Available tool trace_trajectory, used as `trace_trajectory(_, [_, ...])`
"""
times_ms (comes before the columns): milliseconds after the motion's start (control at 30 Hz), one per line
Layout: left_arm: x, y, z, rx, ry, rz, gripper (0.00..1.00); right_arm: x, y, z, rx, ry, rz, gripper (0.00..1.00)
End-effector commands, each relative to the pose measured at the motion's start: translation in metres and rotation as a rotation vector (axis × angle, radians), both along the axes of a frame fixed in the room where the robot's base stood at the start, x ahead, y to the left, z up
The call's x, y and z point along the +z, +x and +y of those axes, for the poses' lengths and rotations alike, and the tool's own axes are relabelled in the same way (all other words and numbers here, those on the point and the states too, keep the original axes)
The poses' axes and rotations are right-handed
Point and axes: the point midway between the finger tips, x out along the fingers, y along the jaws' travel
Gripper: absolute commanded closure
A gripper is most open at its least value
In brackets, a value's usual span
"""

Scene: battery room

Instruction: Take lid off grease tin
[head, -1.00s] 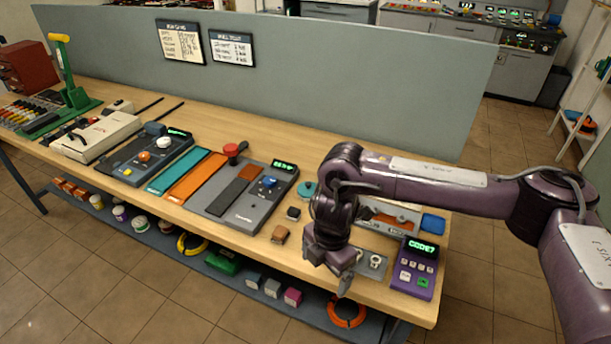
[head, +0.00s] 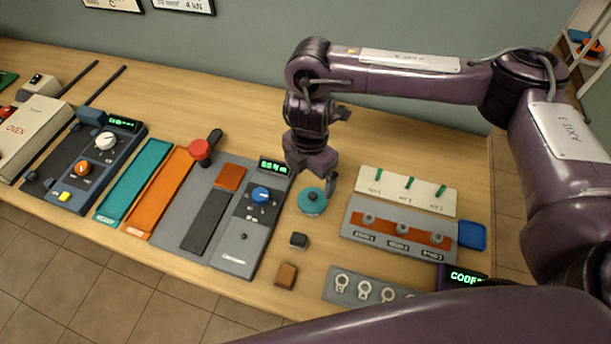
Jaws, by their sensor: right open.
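A small round teal tin (head: 312,204), which looks like the grease tin, stands on the wooden bench right of the grey press unit. A dark knob shows on its teal lid, and the lid appears to be on. My right gripper (head: 318,183) is open and points down just above and behind the tin, with a fingertip near the knob. I cannot tell whether it touches the lid. My left gripper is out of view.
The grey press unit (head: 232,225) with a red-knobbed lever is close on the left. A grey rack with studs (head: 380,238) is on the right. Bare bench lies behind.

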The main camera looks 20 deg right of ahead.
Motion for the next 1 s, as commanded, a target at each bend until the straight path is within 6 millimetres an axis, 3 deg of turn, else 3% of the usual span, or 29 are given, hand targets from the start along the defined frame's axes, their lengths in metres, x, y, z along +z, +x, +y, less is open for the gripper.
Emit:
trace_trajectory(100, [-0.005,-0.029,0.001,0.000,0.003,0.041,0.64,-0.014,-0.002,0.000,-0.001,0.001,0.005,0.05])
trace_trajectory(300, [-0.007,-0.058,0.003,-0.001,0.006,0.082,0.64,-0.031,-0.004,0.000,-0.002,0.001,0.005,0.05])
trace_trajectory(433, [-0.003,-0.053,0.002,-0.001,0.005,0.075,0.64,-0.048,-0.009,0.000,-0.002,0.000,0.008,0.05])
trace_trajectory(700, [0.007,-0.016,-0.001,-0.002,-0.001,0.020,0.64,-0.074,-0.009,0.000,-0.001,-0.001,0.002,0.05])
trace_trajectory(900, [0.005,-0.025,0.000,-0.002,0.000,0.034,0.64,-0.075,-0.008,0.000,0.000,-0.001,0.001,0.05])
trace_trajectory(1000, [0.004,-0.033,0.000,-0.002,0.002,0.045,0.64,-0.075,-0.008,0.000,0.000,-0.001,0.001,0.17])
